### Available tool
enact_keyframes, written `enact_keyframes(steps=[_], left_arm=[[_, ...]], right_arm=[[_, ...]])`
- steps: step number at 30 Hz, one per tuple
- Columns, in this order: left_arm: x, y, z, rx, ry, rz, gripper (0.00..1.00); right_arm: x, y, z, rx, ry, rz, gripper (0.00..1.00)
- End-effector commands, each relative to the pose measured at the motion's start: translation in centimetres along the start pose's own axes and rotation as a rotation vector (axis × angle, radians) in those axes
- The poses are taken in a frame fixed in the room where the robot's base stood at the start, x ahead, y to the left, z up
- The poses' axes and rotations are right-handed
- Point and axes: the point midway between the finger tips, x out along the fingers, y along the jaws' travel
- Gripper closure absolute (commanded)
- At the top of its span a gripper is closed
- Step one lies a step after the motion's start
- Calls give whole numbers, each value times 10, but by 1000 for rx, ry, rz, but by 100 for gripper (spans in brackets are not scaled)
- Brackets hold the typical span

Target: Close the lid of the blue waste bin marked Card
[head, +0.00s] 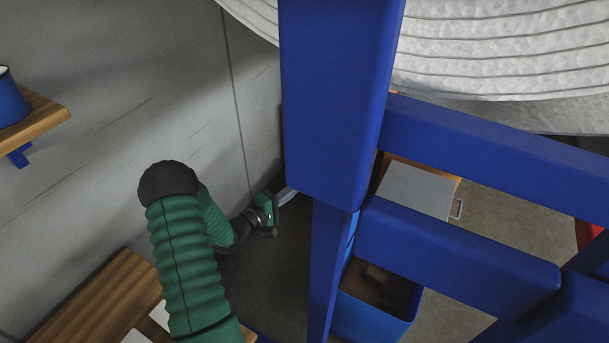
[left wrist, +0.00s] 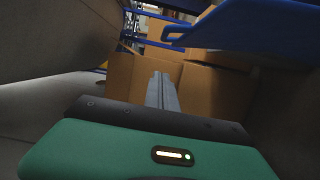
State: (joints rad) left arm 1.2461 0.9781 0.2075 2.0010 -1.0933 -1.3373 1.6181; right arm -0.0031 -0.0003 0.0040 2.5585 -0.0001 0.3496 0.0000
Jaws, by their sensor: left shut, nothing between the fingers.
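A blue bin (head: 370,318) stands on the floor at the lower middle of the head view, partly behind blue beams. Its top is open and brown pieces show inside. A lighter blue strip at its back left edge may be its raised lid; the beam hides most of it. No Card marking is readable. My left gripper (head: 281,196) is shut and empty, to the upper left of the bin, near the wall and partly hidden by the blue post. In the left wrist view its closed fingers (left wrist: 162,92) point at cardboard boxes. My right gripper is not in view.
Thick blue beams (head: 450,245) and a blue post (head: 335,100) block much of the head view. A grey-topped box (head: 418,190) stands behind the bin. A blue panel (left wrist: 245,28) hangs close at upper right in the wrist view, above cardboard boxes (left wrist: 215,92). A wooden shelf (head: 45,112) is at left.

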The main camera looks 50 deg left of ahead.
Motion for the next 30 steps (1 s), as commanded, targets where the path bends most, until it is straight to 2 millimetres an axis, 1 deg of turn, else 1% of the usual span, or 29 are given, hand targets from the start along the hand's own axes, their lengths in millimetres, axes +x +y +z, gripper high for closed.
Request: enact_keyframes(steps=[9,13,15,18,21,24,30], left_arm=[[68,-12,-13,-16,-1,0,100],[96,-12,-13,-16,-1,1,100],[97,-9,4,-17,-2,-1,100],[100,-6,20,-13,-1,0,100],[101,-4,30,-9,-1,0,100],[102,-5,31,-9,1,0,100],[102,-8,27,-15,1,-1,100]], right_arm=[[9,2,3,5,-2,1,21],[13,2,4,6,-2,1,21],[12,2,4,6,-2,1,21],[12,2,4,6,-2,1,21],[12,2,4,7,-2,2,21],[12,2,4,7,-2,2,21],[12,2,4,7,-2,2,21]])
